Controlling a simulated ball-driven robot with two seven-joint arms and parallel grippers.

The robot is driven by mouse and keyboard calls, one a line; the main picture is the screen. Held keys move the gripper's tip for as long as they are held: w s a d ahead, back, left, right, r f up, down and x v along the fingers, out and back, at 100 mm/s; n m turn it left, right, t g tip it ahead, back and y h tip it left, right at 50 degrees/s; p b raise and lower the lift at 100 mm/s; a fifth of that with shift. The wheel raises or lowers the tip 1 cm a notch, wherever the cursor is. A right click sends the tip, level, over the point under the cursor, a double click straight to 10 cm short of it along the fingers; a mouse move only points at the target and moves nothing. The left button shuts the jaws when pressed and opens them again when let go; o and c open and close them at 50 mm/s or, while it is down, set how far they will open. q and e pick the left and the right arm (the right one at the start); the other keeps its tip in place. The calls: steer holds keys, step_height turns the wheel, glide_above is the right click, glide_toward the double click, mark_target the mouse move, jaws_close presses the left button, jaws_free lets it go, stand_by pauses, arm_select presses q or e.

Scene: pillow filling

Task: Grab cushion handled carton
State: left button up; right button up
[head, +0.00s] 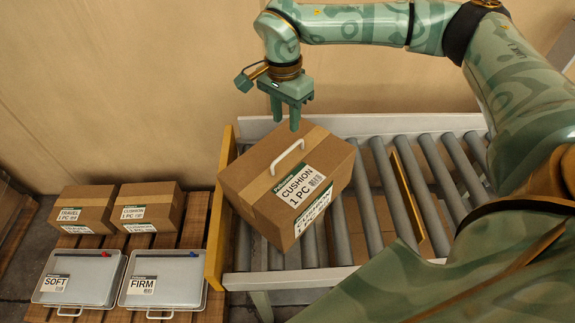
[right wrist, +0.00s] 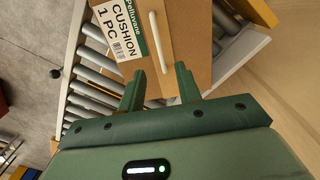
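The cushion handled carton (head: 250,190) is a brown box with a white handle (head: 287,157) on top and a label reading CUSHION 1 PC. It sits turned at an angle on the roller conveyor, against its yellow end stop. My right gripper (head: 286,122) is above and behind the carton, fingers apart and empty, not touching the handle. In the right wrist view, the open fingers (right wrist: 160,84) point toward the carton (right wrist: 190,45), with the white handle (right wrist: 160,42) beyond the fingertips. My left gripper is not in view.
The roller conveyor (head: 357,217) has free rollers right of the carton. Left of it, a wooden pallet (head: 193,232) holds a travel carton (head: 82,203), a small cushion carton (head: 148,201), and cases labelled SOFT (head: 90,268) and FIRM (head: 172,270). A wall stands behind.

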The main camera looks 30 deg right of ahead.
mark_target(289, 149)
step_height(289, 149, down, 5)
steer(key=shift+f+b, duration=0.15)
steer(key=shift+b, duration=0.3)
steer(key=f, duration=0.3)
steer(key=f+b, duration=0.1)
steer(key=shift+s+d+f, duration=0.15)
steer(key=shift+d+f, duration=0.1)
steer(key=shift+f, duration=0.05)
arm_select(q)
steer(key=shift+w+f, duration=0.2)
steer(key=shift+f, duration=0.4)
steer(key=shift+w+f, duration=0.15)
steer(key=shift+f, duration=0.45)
arm_select(e)
steer(key=shift+r, duration=0.1)
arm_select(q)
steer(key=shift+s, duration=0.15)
arm_select(e)
jaws_close()
